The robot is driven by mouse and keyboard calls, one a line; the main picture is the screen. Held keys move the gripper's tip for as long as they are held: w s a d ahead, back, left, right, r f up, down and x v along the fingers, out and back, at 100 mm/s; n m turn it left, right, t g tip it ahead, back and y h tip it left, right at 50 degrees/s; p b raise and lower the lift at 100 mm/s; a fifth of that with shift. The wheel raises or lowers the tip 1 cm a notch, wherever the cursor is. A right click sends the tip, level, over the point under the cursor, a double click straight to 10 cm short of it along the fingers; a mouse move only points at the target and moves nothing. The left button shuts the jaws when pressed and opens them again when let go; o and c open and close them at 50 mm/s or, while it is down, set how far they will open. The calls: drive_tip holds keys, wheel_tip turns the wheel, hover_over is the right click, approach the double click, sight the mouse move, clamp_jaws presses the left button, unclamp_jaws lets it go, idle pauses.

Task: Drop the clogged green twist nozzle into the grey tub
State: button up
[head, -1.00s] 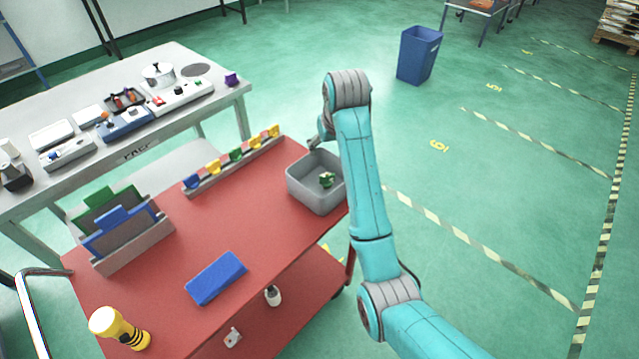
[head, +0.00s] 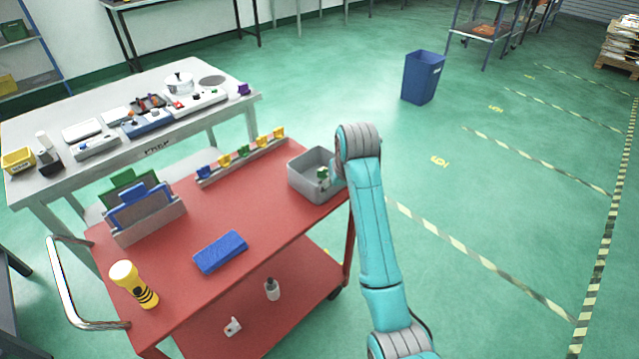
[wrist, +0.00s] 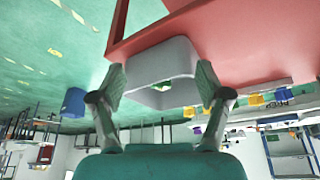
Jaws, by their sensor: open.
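A grey tub (head: 314,190) stands on the far right corner of the red cart. A small green and pale piece (head: 322,173), which looks like the twist nozzle, is inside the tub's walls; its clogging cannot be made out. My gripper (wrist: 160,82) is open, with nothing seen between its fingers. In the wrist view the tub (wrist: 178,50) shows beyond and between the fingers, apart from them as far as I can tell. A small green patch (wrist: 160,87) shows at its opening. In the head view my arm hides most of the gripper, just right of the tub.
The red cart (head: 270,210) carries a blue block (head: 220,252), a yellow flashlight (head: 133,284), a file holder (head: 150,222) and a rail (head: 243,163) of coloured clips. A white bench (head: 60,178) stands behind. A blue bin (head: 423,77) stands on open floor.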

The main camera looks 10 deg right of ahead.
drive_tip(key=s+f, duration=0.5)
drive_tip(key=f, duration=0.4)
drive_tip(key=s+a+f, duration=0.1)
drive_tip(key=s+f, duration=0.4)
drive_tip(key=f, duration=0.5)
drive_tip(key=shift+a, duration=0.15)
drive_tip(key=s+f+t, duration=0.3)
drive_tip(key=s, duration=0.9)
drive_tip(key=s+f+t, duration=0.2)
drive_tip(key=s+f, duration=0.2)
drive_tip(key=s, duration=0.8)
drive_tip(key=s+r+t, duration=0.5)
drive_tip(key=s+r, duration=1.6)
drive_tip(key=s, duration=0.1)
drive_tip(key=shift+s+a+r, duration=0.15)
drive_tip(key=shift+a+r, duration=0.15)
drive_tip(key=shift+r, duration=0.05)
